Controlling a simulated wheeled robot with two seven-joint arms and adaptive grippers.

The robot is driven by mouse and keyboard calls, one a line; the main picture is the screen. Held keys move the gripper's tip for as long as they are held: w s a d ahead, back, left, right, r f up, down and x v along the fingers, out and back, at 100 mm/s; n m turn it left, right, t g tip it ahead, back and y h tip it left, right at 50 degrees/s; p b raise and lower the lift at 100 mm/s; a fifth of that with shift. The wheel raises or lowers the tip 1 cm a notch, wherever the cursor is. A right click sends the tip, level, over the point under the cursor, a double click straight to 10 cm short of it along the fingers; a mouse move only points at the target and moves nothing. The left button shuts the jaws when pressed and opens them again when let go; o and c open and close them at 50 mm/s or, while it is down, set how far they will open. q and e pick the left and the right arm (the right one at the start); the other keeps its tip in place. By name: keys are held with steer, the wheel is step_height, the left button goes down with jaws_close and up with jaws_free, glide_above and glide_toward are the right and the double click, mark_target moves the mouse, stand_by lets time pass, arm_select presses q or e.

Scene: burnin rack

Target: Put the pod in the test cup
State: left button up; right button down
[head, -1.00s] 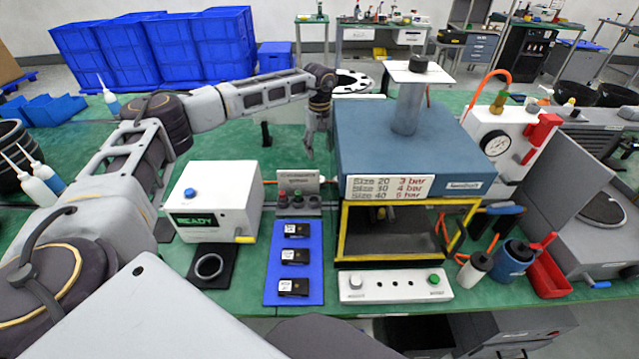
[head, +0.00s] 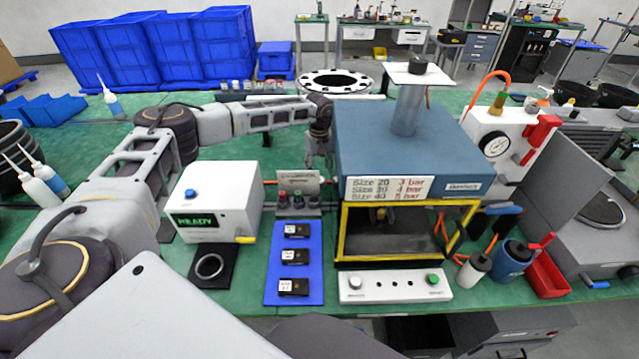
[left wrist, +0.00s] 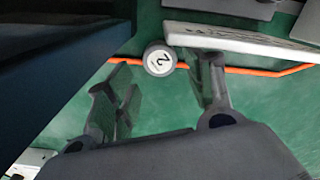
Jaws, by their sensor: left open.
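A small round grey piece with a white top marked "2", which looks like the pod (left wrist: 159,58), shows in the left wrist view. In the head view I cannot make it out clearly near the gripper and the small sign. My left gripper (head: 319,163) is open, behind the sign and left of the blue press. In the left wrist view its fingers (left wrist: 163,84) stand on either side of the pod's line, with no visible grip. A ring-shaped cup (head: 197,270), probably the test cup, stands on a black base before the white READY box (head: 215,195). My right gripper is not in view.
The blue press (head: 370,150) stands close right of the gripper. A small sign (head: 298,180) and coloured knobs stand before it. A blue mat (head: 272,272) holds three black blocks. An orange hose (left wrist: 255,72) crosses the bench.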

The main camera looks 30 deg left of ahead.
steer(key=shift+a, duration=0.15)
arm_select(q)
steer(key=shift+f, duration=0.15)
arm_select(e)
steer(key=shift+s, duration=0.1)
arm_select(q)
steer(key=shift+f, duration=2.65)
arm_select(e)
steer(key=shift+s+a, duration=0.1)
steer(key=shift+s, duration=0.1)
arm_select(q)
steer(key=c, duration=0.8)
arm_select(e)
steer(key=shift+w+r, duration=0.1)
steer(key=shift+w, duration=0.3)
arm_select(q)
steer(key=shift+r, duration=0.15)
